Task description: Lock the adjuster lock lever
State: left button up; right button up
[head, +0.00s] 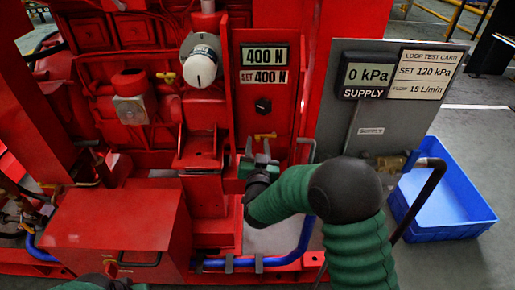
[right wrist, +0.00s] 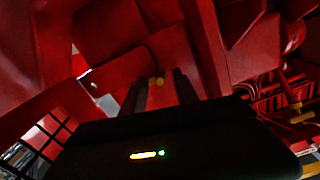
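A small yellow lever (head: 265,136), which looks like the adjuster lock lever, sits low on the red panel below the black knob (head: 263,105). My right gripper (head: 258,150) is just below and in front of it, fingers pointing at the panel. In the right wrist view the two dark fingers (right wrist: 159,85) stand apart, with a small yellow spot (right wrist: 157,81) showing between them. Whether they touch the lever cannot be told. Only a dark part of my left gripper (head: 115,282) shows at the bottom edge; its fingers are unclear.
Displays above the knob (head: 266,56) read 400 N and SET 400 N. A grey bent handle (head: 306,142) stands right of the lever. A grey supply panel (head: 340,125) shows 0 kPa. A red box (head: 120,225) is at lower left, a blue bin (head: 445,205) at right.

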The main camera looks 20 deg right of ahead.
grip_shut()
jog(key=shift+r+m+p, duration=0.25)
jog(key=shift+m+p, duration=0.15)
jog(key=shift+f, duration=0.1)
grip_release()
